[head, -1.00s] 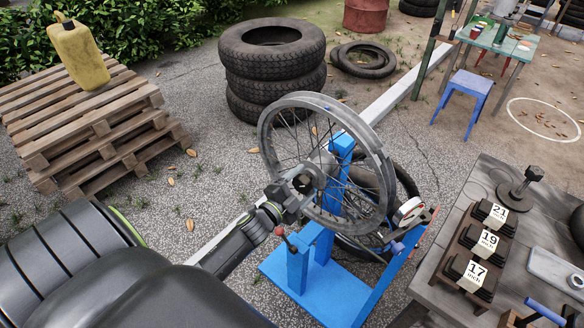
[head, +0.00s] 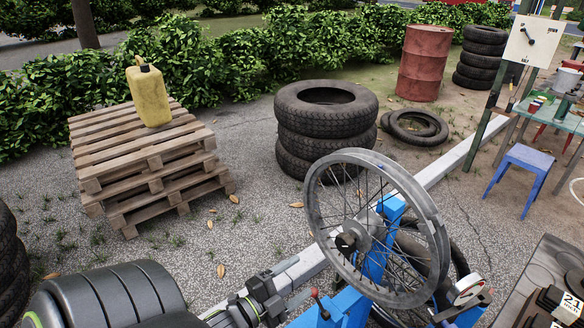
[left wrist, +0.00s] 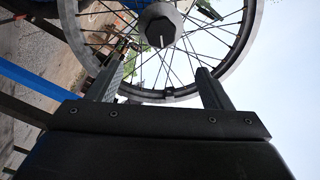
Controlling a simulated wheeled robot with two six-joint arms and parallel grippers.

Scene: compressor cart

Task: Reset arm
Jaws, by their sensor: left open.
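My left arm comes in from the lower left of the head view, and its gripper (head: 276,296) is open and empty. It is to the left of a spoked wheel (head: 322,232) mounted on a blue stand (head: 392,208), with a gap to the dark hub (head: 346,243). In the left wrist view, the two fingers (left wrist: 160,88) are spread apart with the wheel rim (left wrist: 246,45) and the hub nut (left wrist: 160,25) beyond them. My right gripper is not in view.
A wooden pallet stack (head: 150,165) with a yellow jerrycan (head: 149,97) stands at the left. Stacked tyres (head: 325,120) and a rusty barrel (head: 425,62) stand behind the wheel. A blue stool (head: 520,168) is at the right. A workbench (head: 540,262) is at the lower right. Paving left of the wheel is open.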

